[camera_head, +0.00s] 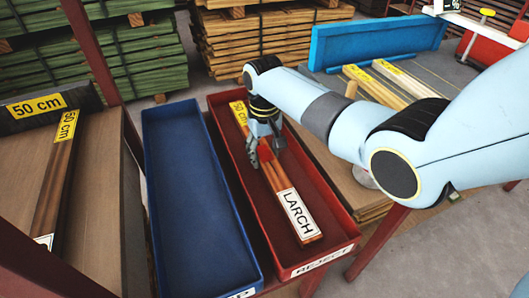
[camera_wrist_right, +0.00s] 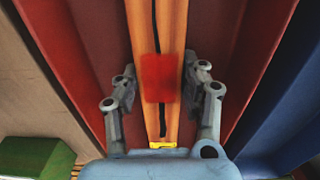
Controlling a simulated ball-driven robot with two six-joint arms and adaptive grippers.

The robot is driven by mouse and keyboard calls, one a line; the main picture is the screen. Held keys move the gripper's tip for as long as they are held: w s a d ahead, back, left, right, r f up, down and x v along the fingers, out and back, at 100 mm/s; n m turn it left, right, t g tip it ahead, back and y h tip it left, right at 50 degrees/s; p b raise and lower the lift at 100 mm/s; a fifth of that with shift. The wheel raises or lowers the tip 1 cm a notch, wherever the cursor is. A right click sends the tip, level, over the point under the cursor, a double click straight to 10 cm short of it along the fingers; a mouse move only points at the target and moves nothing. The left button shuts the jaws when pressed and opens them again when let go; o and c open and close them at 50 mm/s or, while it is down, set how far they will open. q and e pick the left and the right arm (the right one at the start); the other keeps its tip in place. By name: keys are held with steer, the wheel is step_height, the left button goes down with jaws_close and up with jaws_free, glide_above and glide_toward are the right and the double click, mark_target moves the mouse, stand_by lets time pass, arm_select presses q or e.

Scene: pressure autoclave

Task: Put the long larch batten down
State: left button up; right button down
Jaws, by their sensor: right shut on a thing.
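The long larch batten (camera_head: 291,200) is orange-brown wood with a white LARCH label at its near end and a yellow label at its far end. It lies lengthwise inside the red tray (camera_head: 318,206); I cannot tell whether it touches the floor. My right gripper (camera_head: 265,148) reaches down into the tray and is shut on the batten around its middle. In the right wrist view the batten (camera_wrist_right: 160,20) runs between the fingers (camera_wrist_right: 160,90), with a dark line and a red patch on its face. My left gripper is not in view.
A blue tray (camera_head: 165,104) stands empty left of the red one, which carries a REJECT label (camera_head: 322,262). Another batten (camera_head: 54,185) lies on brown boards at the left. Pale battens (camera_head: 375,88) lie at the right behind my arm, near a blue panel (camera_head: 375,42).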

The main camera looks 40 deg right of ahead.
mark_target(265, 154)
steer(key=shift+r, duration=0.1)
steer(key=c, duration=0.7)
jaws_free()
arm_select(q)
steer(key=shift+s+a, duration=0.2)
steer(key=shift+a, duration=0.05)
arm_select(e)
steer(key=shift+r, duration=0.3)
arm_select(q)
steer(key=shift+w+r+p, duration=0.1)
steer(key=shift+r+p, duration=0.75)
arm_select(e)
step_height(265, 154, up, 11)
steer(key=shift+r, duration=0.2)
steer(key=shift+s, duration=0.1)
